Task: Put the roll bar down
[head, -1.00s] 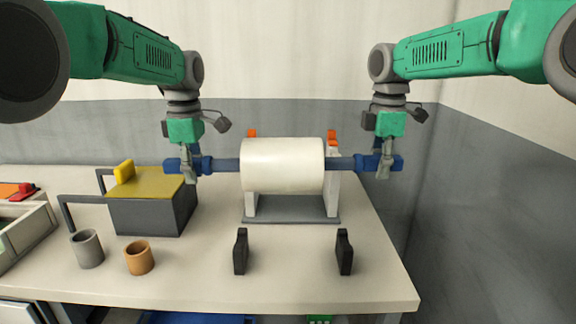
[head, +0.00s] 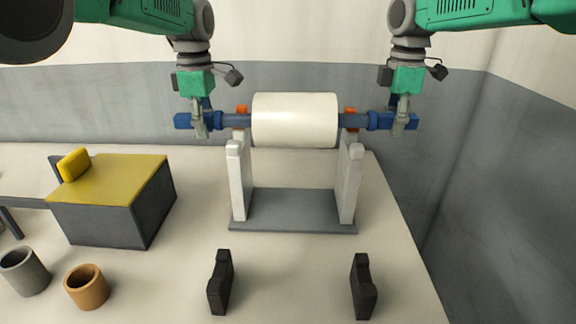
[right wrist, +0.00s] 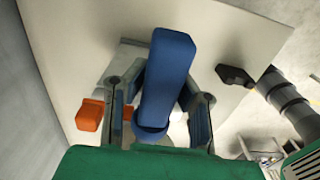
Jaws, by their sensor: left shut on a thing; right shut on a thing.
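The roll bar (head: 236,121) is a dark blue bar with blue ends, carrying a large white roll (head: 295,120). It is level and held by both grippers. My left gripper (head: 201,123) is shut on its left end and my right gripper (head: 402,120) on its right end. In the right wrist view the blue end (right wrist: 168,75) lies between the fingers (right wrist: 160,112). A stand with a grey base (head: 292,210) and two white uprights (head: 349,185) is below the roll, with orange parts (head: 351,115) near its top. Whether the bar touches the uprights cannot be told.
Two black holders (head: 220,283) (head: 363,287) stand on the table in front of the stand. A grey box with a yellow top (head: 112,180) stands left. A grey cup (head: 24,272) and an orange-brown cup (head: 86,288) are front left. The table between the black holders is clear.

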